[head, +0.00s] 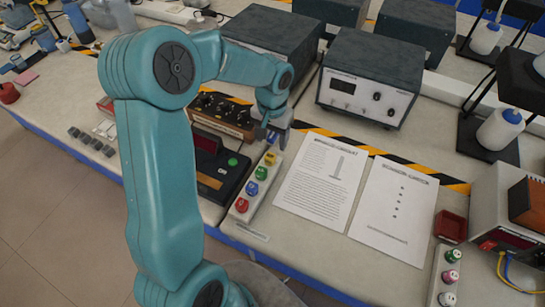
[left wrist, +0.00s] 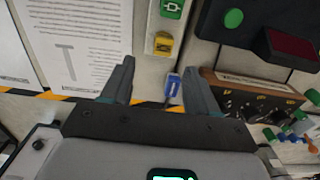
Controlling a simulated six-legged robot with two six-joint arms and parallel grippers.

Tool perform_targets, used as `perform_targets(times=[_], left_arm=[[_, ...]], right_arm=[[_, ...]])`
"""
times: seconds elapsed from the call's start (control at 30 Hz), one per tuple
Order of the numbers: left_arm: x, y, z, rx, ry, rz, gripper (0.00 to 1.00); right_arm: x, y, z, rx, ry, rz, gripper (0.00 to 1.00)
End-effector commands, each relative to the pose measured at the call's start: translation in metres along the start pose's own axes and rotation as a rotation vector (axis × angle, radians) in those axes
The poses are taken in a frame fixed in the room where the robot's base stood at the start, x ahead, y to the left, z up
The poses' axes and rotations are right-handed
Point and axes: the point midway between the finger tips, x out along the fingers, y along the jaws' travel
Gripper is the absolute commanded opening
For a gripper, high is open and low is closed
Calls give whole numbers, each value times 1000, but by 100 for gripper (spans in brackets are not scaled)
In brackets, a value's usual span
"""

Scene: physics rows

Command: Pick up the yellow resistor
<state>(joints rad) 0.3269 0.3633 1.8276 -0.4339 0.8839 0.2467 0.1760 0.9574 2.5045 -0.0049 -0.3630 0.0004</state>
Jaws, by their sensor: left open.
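The yellow resistor (head: 270,158) is a small yellow block at the far end of a white strip (head: 247,198), in line with a green (head: 261,173), a blue (head: 252,188) and a red (head: 242,205) piece. In the left wrist view the yellow resistor (left wrist: 163,42) shows just beyond the fingertips, between them across the picture. My left gripper (head: 274,136) is open and empty, close to the yellow resistor at the strip's far end. It also shows in the left wrist view (left wrist: 158,68). I cannot tell its exact height above the resistor. My right gripper is not in view.
A black device (head: 213,166) with a green button stands left of the strip, and a knobbed box (head: 222,112) behind it. Two printed sheets (head: 322,180) (head: 396,209) lie flat to the right. A power supply (head: 370,78) stands behind them. A red tray (head: 450,227) is further right.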

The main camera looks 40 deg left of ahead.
Motion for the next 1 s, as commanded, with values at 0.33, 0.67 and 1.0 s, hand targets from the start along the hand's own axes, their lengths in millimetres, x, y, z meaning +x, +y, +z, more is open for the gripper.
perform_targets(times=[0.33,0.67,1.0], left_arm=[[36,0,0,0,-3,0,60],[75,-1,-2,0,2,2,60],[75,-1,-2,0,2,2,8]], right_arm=[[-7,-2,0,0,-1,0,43],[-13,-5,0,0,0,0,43],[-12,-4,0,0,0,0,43]])
